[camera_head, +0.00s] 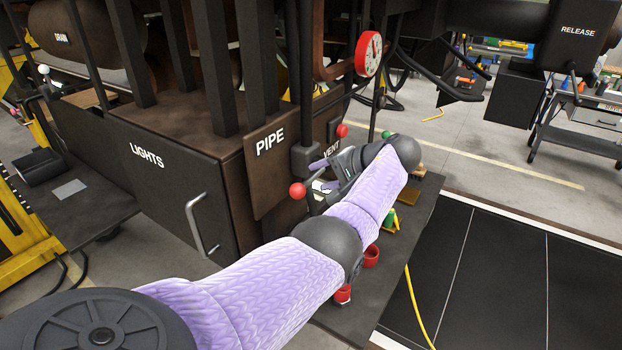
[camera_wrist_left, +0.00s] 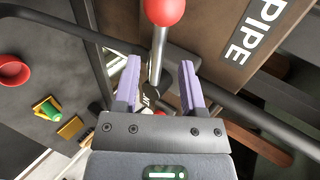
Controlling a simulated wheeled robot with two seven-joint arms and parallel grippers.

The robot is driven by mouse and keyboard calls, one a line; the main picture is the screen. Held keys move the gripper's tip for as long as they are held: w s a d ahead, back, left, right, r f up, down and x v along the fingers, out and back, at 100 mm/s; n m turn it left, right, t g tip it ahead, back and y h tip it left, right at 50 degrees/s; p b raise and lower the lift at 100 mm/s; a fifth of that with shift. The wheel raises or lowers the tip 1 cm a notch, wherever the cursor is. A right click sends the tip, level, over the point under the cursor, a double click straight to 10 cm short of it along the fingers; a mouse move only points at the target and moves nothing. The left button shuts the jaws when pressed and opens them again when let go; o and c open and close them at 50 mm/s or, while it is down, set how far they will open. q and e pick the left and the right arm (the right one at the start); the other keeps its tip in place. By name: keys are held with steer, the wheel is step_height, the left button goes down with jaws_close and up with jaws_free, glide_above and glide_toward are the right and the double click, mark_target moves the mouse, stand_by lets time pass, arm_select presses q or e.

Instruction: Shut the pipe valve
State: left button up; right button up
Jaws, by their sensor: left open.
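The pipe valve has a lever with a red ball knob (camera_head: 297,190), beside the brown plate marked PIPE (camera_head: 270,143). In the left wrist view the red knob (camera_wrist_left: 165,10) is at the top, and its metal rod (camera_wrist_left: 159,48) runs down between the fingers in the picture. My left gripper (camera_head: 320,175) is open just right of the knob. In the left wrist view its two purple fingers (camera_wrist_left: 160,62) stand apart, one on each side of the rod. I cannot tell whether either finger touches it. My right gripper is not in view.
A second red knob (camera_head: 342,130) is by the VENT label, behind my left gripper. A red dial gauge (camera_head: 369,54) hangs above. A dark box marked LIGHTS (camera_head: 165,165) with a handle stands left. Red cups (camera_head: 371,256) sit on the dark ledge below my arm.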

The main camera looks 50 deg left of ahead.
arm_select(q)
steer(key=b+v, duration=0.1)
steer(key=v, duration=0.4)
steer(key=shift+w+d+r, duration=0.1)
steer(key=shift+d+r, duration=0.1)
steer(key=shift+d, duration=0.15)
steer(key=shift+f, duration=0.15)
